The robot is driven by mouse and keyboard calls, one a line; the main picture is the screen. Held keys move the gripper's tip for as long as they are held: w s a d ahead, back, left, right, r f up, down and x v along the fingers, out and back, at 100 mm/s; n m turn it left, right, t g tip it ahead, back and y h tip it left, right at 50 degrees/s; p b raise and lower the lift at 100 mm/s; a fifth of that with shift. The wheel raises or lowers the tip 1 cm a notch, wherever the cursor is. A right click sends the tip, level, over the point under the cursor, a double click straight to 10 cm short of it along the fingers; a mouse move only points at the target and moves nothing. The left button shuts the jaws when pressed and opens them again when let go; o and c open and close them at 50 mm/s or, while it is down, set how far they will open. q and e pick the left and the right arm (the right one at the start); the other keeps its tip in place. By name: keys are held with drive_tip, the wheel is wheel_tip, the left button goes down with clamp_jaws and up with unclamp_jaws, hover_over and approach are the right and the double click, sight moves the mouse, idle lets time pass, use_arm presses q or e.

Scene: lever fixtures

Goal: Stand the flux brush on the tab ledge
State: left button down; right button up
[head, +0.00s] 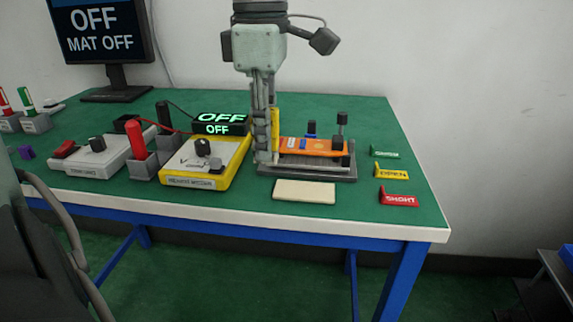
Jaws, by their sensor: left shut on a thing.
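My left gripper (265,148) points straight down at the left end of the board fixture. Its fingers look closed against a slim yellow upright bar (276,128), which shows along their right side. Whether this bar is the flux brush or part of the fixture, I cannot tell. The fingers hide its left side. No other thing can be made out clearly as a flux brush. Three small labelled tabs stand at the table's right: green (384,151), yellow (390,171) and red (399,197). Which surface is the tab ledge is unclear. My right gripper is not in view.
The dark fixture base (310,173) carries an orange board (318,148). A cream block (304,190) lies in front. A yellow-framed meter (205,160), probe holders (143,167) and a grey box (100,158) fill the left. The table's right back is clear.

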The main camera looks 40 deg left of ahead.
use_arm(q)
drive_tip(key=w+f, duration=0.1)
drive_tip(key=w+d, duration=0.1)
drive_tip(key=shift+w+f, duration=0.3)
drive_tip(key=shift+f, duration=0.05)
drive_tip(key=shift+w+d+f, duration=0.1)
drive_tip(key=shift+w+f, duration=0.25)
wheel_tip(320, 180, down, 3)
drive_tip(key=shift+f, duration=0.4)
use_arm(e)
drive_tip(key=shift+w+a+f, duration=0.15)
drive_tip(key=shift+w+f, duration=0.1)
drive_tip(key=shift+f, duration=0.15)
use_arm(q)
drive_tip(key=shift+f, duration=0.1)
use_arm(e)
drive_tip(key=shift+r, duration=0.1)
